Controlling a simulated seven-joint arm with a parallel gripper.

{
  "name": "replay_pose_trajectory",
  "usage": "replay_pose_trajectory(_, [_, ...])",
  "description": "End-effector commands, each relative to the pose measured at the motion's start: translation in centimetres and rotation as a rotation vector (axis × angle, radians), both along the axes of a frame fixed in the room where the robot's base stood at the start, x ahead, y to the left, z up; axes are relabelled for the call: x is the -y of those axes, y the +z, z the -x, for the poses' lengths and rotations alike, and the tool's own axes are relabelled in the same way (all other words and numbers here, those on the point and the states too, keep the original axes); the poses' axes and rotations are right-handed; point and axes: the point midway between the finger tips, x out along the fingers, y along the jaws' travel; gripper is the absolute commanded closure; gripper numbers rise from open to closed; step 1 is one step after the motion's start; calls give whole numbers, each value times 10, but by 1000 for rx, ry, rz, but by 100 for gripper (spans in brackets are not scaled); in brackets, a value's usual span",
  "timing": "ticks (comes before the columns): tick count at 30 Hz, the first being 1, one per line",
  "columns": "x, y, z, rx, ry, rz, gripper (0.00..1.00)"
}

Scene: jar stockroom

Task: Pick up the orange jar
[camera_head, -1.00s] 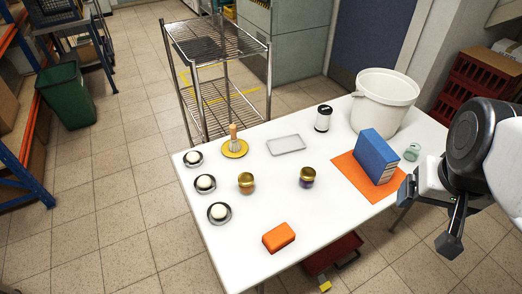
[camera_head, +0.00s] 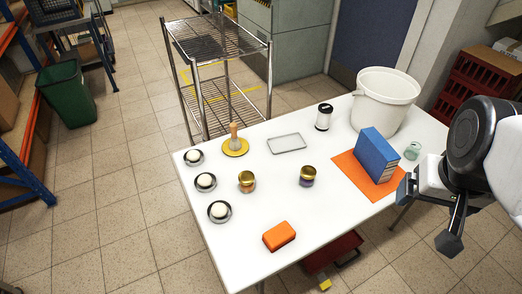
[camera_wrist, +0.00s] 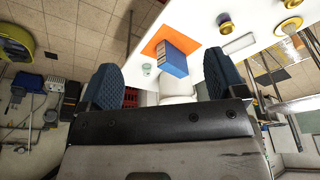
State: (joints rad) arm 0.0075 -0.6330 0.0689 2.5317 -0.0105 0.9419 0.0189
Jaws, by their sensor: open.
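The orange jar (camera_head: 246,182) is a small glass jar with a gold lid and orange contents. It stands upright on the white table, left of the middle in the head view. A similar gold-lidded jar with dark purple contents (camera_head: 307,176) stands to its right; a gold-lidded jar (camera_wrist: 224,22) also shows in the wrist view. My gripper (camera_head: 428,215) is at the right edge of the table, far from the orange jar. Its two fingers are spread with nothing between them; the wrist view shows the same gap (camera_wrist: 162,82).
A blue box (camera_head: 377,157) stands on an orange mat (camera_head: 344,163), close to my gripper, beside a small glass (camera_head: 412,151). A white bucket (camera_head: 385,100), dark-labelled can (camera_head: 323,118), tray (camera_head: 286,143), yellow disc (camera_head: 235,148) with a brush-like item, orange block (camera_head: 279,236) and several egg-like dishes (camera_head: 219,212) share the table.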

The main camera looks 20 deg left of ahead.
Motion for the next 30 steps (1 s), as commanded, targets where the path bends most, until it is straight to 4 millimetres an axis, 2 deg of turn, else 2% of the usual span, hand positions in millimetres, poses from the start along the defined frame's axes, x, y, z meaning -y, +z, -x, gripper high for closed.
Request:
replay_pose_trajectory(8, [-10,-3,-18,-12,-41,-17,11])
replay_pose_trajectory(14, [-32,-11,-52,-34,-130,-49,11])
replay_pose_trajectory(23, [-84,-36,-111,-74,-304,-97,11])
replay_pose_trajectory(30, [-134,-65,-152,-109,-446,-123,11])
